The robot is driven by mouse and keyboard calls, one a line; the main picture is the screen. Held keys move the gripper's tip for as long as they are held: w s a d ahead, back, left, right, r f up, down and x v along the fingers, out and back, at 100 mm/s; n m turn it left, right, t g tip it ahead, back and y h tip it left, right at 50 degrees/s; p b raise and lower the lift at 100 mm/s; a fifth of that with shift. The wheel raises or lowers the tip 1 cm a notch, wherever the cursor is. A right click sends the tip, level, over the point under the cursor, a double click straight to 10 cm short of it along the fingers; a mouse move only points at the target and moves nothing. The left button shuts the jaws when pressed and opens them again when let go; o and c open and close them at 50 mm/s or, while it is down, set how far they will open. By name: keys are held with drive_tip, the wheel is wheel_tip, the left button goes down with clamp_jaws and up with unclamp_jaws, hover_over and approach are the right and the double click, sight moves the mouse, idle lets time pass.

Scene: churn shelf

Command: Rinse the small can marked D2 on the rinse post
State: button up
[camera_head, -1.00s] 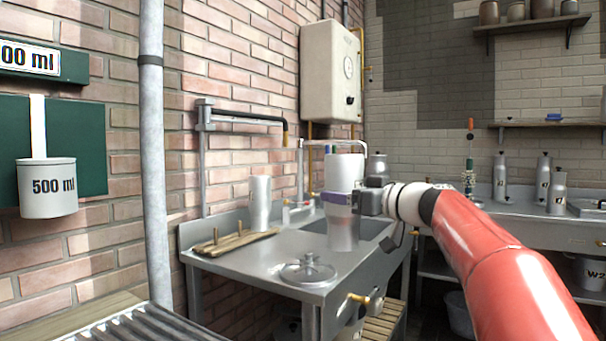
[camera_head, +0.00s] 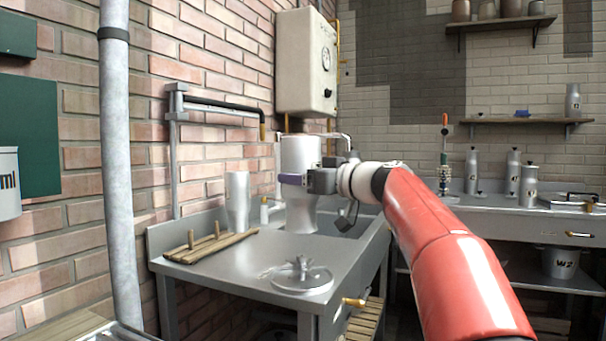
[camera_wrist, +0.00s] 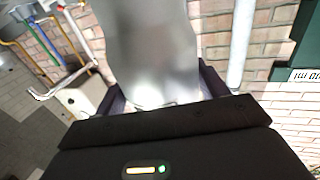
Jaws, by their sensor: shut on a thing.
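My gripper (camera_head: 293,179) is shut around the waist of a silver-grey metal can (camera_head: 300,153). In the wrist view the can (camera_wrist: 150,50) fills the space between the dark fingers. No marking shows on the can's visible side, so I cannot tell whether it is D2.
A grey pipe (camera_head: 115,170) stands at left. Several marked cans, one of them here (camera_head: 528,185), stand on the far counter (camera_head: 470,208).

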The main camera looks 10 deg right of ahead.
sight(314, 222)
wheel_tip(314, 222, down, 5)
drive_tip(key=b, duration=0.3)
drive_tip(key=shift+r, duration=0.15)
wheel_tip(314, 222, down, 4)
drive_tip(key=b, duration=0.4)
drive_tip(key=shift+r, duration=0.2)
drive_tip(key=shift+f+b, duration=0.7)
drive_tip(key=shift+b, duration=0.3)
drive_tip(key=shift+r, duration=0.1)
idle(3.8)
wheel_tip(314, 222, up, 7)
drive_tip(key=p, duration=0.5)
idle(0.5)
